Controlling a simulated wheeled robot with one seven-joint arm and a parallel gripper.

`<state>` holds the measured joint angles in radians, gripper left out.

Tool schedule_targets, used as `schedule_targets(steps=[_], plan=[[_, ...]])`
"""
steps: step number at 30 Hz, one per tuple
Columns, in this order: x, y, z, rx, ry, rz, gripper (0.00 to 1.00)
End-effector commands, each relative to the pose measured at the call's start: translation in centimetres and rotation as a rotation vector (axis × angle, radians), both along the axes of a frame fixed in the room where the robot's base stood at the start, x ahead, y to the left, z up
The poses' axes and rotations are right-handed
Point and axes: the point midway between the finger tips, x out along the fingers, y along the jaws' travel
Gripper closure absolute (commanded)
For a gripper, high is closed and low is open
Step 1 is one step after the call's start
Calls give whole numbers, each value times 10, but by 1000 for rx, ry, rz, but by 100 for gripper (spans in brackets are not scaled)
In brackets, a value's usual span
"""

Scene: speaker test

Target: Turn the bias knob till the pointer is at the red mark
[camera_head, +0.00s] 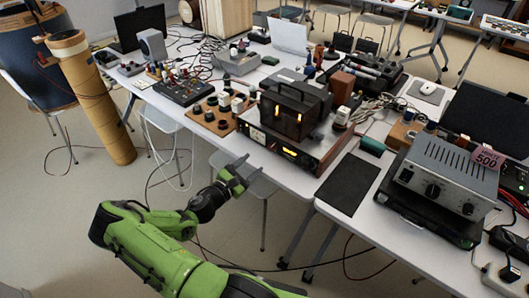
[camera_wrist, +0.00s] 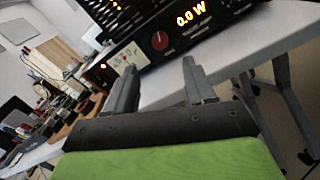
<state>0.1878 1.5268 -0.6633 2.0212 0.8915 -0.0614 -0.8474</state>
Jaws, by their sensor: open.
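A dark amplifier with glowing tubes (camera_head: 290,112) stands at the front edge of the middle table. Its front panel (camera_wrist: 186,37) fills the top of the wrist view, with a lit display reading 0.0 W. A round red knob (camera_wrist: 160,41) with a pale line on it is on this panel. Its label is too blurred to read, so I cannot tell if it is the bias knob. My gripper (camera_head: 239,174) is open and empty, in front of and below the panel. Its two fingers (camera_wrist: 160,65) point toward the panel, apart from it.
A grey box with two dark knobs (camera_head: 445,170) and a 500 tag stands on the right table. A black mat (camera_head: 348,185) lies left of it. A wooden board with knobs (camera_head: 217,110) is left of the amplifier. Cables trail on the floor.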

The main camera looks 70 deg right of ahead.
Motion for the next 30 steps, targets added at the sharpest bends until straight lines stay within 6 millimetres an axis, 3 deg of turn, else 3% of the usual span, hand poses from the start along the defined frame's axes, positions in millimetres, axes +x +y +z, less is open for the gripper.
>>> schedule_targets(steps=[6,10,15,22,30], plan=[[-23,-51,-3,-1,-5,-4,46],[-32,-74,-2,0,-3,-1,46],[-37,-87,-1,1,-3,0,46],[-38,-88,-1,1,-3,0,46],[-37,-87,-1,2,-3,0,87]])
